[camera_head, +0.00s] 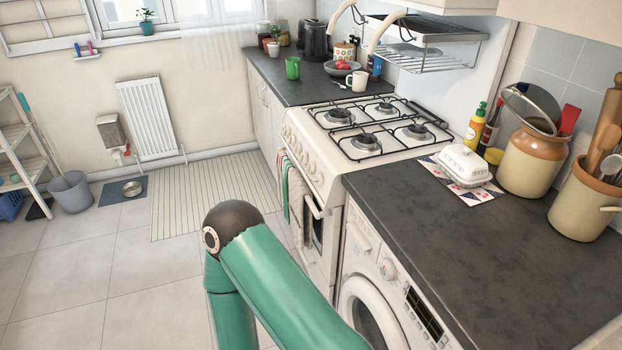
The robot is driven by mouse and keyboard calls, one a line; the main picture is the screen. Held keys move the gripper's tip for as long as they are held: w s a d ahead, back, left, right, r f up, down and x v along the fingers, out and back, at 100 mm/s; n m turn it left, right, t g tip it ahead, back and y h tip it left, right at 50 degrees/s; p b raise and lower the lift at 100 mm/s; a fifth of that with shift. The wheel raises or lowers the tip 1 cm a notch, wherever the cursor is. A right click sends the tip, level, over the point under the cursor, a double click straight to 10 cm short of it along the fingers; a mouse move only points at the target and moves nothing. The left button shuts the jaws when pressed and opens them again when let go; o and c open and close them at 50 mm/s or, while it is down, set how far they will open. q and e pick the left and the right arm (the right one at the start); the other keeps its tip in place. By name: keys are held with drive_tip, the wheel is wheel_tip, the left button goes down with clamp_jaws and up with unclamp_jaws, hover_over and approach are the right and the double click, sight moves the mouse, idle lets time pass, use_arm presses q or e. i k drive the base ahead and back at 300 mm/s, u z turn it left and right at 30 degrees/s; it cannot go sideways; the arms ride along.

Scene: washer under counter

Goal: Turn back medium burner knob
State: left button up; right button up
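The white gas stove (345,150) stands between two dark counters, with black grates over its burners. Its burner knobs (300,152) form a row of small pale knobs along the front panel, seen at a steep angle. I cannot tell which one is the medium burner knob or how any knob is turned. Several burners (367,141) show under the grates, and I see no flame on them. Neither of my grippers is in view. A green link of one of my arms rises from the bottom of the picture in front of the washer, below the stove.
The washing machine (390,268) sits under the near counter (450,240). Towels (294,190) hang on the stove's front. A butter dish (463,165) and crocks (533,158) stand on the near counter. The tiled floor (120,270) left of the stove is mostly clear.

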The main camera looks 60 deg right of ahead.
sight(317, 180)
drive_tip(key=u, duration=0.35)
drive_tip(key=i, duration=2.65)
drive_tip(key=z, duration=2.95)
drive_tip(key=k, duration=0.2)
drive_tip(key=z, duration=0.55)
drive_tip(key=i, duration=1.2)
drive_tip(key=u, duration=0.45)
